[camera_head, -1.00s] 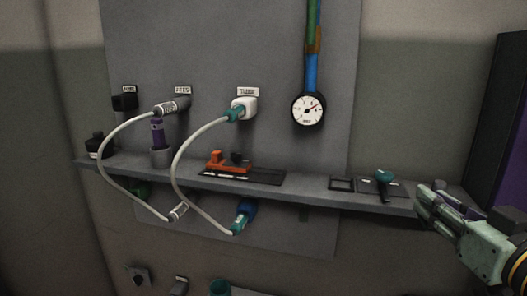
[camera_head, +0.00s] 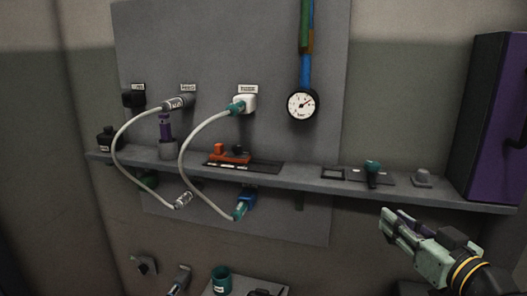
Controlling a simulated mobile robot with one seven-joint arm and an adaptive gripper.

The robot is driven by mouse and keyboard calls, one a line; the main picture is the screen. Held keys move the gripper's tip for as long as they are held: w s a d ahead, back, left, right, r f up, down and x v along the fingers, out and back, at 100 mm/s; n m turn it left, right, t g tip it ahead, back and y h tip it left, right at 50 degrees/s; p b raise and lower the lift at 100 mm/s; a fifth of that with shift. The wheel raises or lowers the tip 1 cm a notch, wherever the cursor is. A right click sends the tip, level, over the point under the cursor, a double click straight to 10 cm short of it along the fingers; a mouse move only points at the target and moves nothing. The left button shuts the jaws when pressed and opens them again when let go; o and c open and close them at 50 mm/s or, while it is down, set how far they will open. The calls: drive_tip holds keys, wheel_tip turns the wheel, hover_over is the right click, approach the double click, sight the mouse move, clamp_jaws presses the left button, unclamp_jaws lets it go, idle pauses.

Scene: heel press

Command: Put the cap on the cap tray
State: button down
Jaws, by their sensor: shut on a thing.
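My gripper (camera_head: 388,225) is at the lower right, in front of and below the right part of the shelf, pointing left. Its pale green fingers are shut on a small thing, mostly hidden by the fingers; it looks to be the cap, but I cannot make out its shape. A small flat dark-framed square (camera_head: 334,174) lies on the shelf, left of a dark plate (camera_head: 388,180) with a teal-handled tool (camera_head: 372,170). Either could be the cap tray; I cannot tell which. My gripper is apart from both.
The grey shelf (camera_head: 300,182) runs along the wall panel. A grey knob-like piece (camera_head: 422,178) and a purple cabinet (camera_head: 495,130) stand at its right. Two looped hoses (camera_head: 187,140) hang at the left. A teal cup (camera_head: 221,280) stands below.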

drive_tip(key=w+a+f, duration=0.3)
drive_tip(key=f, duration=0.4)
drive_tip(key=w+a+f+y, duration=0.1)
drive_tip(key=w+a+f, duration=0.2)
drive_tip(key=f, duration=0.4)
drive_tip(key=w+a+f, duration=0.3)
drive_tip(key=f, duration=0.4)
drive_tip(key=s+a+f, duration=0.1)
drive_tip(key=a+f, duration=0.7)
drive_tip(key=f, duration=0.3)
drive_tip(key=s+a+f, duration=0.1)
drive_tip(key=a+f, duration=0.8)
drive_tip(key=f, duration=0.3)
drive_tip(key=shift+a+f+h, duration=0.2)
drive_tip(key=shift+f+h, duration=0.05)
drive_tip(key=shift+h, duration=0.05)
